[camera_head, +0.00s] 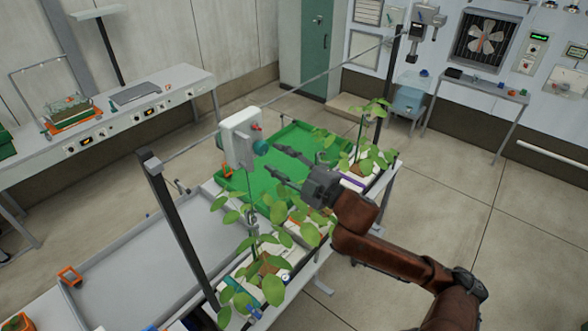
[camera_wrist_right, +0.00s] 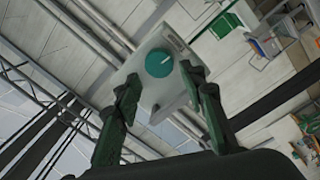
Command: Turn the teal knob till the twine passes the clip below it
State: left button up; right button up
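The teal knob (camera_head: 261,147) sits on the front of a white box (camera_head: 241,138) that hangs on a horizontal rail. In the right wrist view the knob (camera_wrist_right: 159,63) shows as a round disc with a pale mark, on the white box (camera_wrist_right: 165,96). My right gripper (camera_head: 274,164) is open, its fingers pointing at the knob from the right, apart from it. In the right wrist view its two fingers (camera_wrist_right: 158,86) stand either side of the knob. My left gripper is not in view. I cannot make out the twine or the clip.
Leafy plants (camera_head: 262,246) stand below and in front of the box, and more plants (camera_head: 370,150) to its right. A green tray (camera_head: 297,137) lies behind the gripper. A dark post (camera_head: 178,228) holds up the rail (camera_head: 305,84) on the left.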

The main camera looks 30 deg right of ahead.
jog(key=v, duration=0.6)
jog(key=shift+s, duration=0.2)
jog(key=shift+d+f, duration=0.1)
jog(key=shift+d, duration=0.05)
